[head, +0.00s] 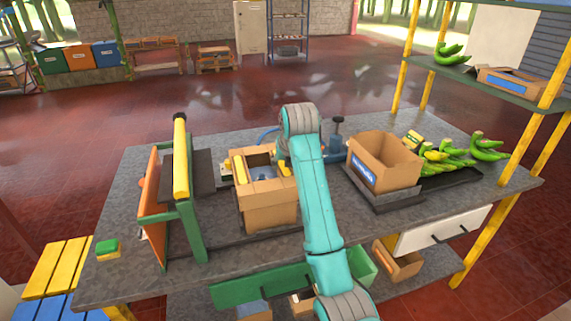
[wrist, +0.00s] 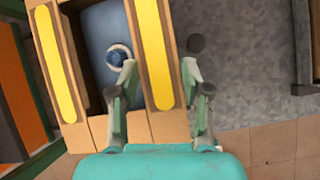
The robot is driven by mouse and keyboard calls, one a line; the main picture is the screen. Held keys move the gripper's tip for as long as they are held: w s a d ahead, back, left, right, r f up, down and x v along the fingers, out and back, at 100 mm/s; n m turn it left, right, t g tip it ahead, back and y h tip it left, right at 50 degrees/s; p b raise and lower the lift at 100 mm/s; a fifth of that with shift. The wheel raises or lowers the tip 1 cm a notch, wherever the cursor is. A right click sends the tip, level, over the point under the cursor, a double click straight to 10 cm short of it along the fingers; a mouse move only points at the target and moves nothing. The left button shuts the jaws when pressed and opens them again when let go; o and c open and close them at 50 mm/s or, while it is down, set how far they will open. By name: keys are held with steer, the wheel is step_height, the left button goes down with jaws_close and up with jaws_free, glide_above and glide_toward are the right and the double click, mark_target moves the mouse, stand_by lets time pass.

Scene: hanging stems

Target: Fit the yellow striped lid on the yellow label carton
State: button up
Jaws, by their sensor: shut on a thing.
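The yellow striped lid (wrist: 153,50) is a cardboard frame with two long yellow stripes and an open middle. My gripper (wrist: 160,76) is shut on its right-hand bar, one finger in the opening and the other outside. In the head view the lid (head: 239,168) lies at the top of a brown carton (head: 268,217), roughly lined up with it. I cannot tell whether it is fully seated. The lid's right side and my fingers are hidden behind my arm there. The carton's yellow label is not visible. Blue lining and a round ring show through the opening.
An open carton with a blue label (head: 363,167) stands on a dark platform to the right. Green bananas (head: 449,158) lie beyond it. A green frame with a yellow roller (head: 180,158) stands close on the left. The counter's front left is mostly clear.

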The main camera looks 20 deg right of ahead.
steer(key=shift+f, duration=0.5)
stand_by(0.4)
steer(key=o, duration=1.8)
steer(key=shift+o, duration=0.2)
steer(key=shift+r, duration=1.55)
step_height(320, 180, up, 7)
steer(key=shift+f, duration=0.1)
stand_by(0.5)
